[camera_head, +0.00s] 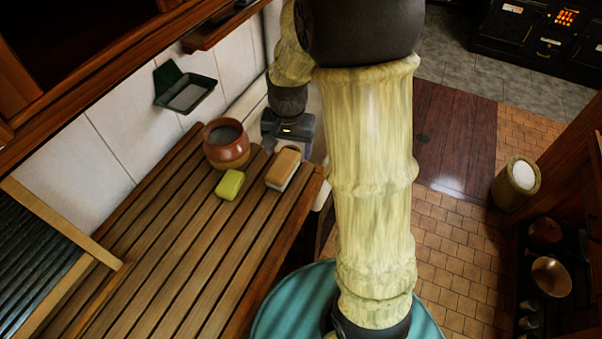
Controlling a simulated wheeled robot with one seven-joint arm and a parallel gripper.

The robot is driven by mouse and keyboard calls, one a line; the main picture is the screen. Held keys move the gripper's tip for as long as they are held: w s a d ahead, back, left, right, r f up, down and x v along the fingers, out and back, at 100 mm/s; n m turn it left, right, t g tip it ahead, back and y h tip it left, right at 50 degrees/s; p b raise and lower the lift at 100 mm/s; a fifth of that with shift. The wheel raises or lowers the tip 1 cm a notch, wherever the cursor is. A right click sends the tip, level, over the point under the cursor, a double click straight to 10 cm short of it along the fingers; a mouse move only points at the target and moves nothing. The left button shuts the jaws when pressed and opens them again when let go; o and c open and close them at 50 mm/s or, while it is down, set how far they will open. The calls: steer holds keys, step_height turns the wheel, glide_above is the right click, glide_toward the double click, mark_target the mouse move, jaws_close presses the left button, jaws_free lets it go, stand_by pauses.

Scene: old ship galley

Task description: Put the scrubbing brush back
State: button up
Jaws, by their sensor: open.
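The scrubbing brush (283,167), a block with a brown wooden top and pale bristles below, lies on the slatted wooden board (175,240) near its right edge. My gripper (284,147) is just beyond the brush, at the board's far end. It is open, and I see nothing between its jaws, though its fingers are small and partly hidden. I cannot tell whether it touches the brush. A brown round pot (226,146) stands left of the brush, and a yellow-green soap bar or sponge (229,185) lies between them, nearer to me.
A dark green holder (185,92) is fixed to the white tiled wall. A wooden shelf edge (215,25) juts out above. A ribbed washboard-like panel (35,270) lies at the left. The board's near middle is clear. My arm hides part of the floor and the board's right side.

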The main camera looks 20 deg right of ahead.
steer(key=s+n+t, duration=0.1)
steer(key=s+n, duration=0.4)
steer(key=s, duration=0.6)
steer(key=shift+s+r+n+t, duration=0.25)
steer(key=shift+r+n+t, duration=0.05)
steer(key=shift+r+n, duration=0.15)
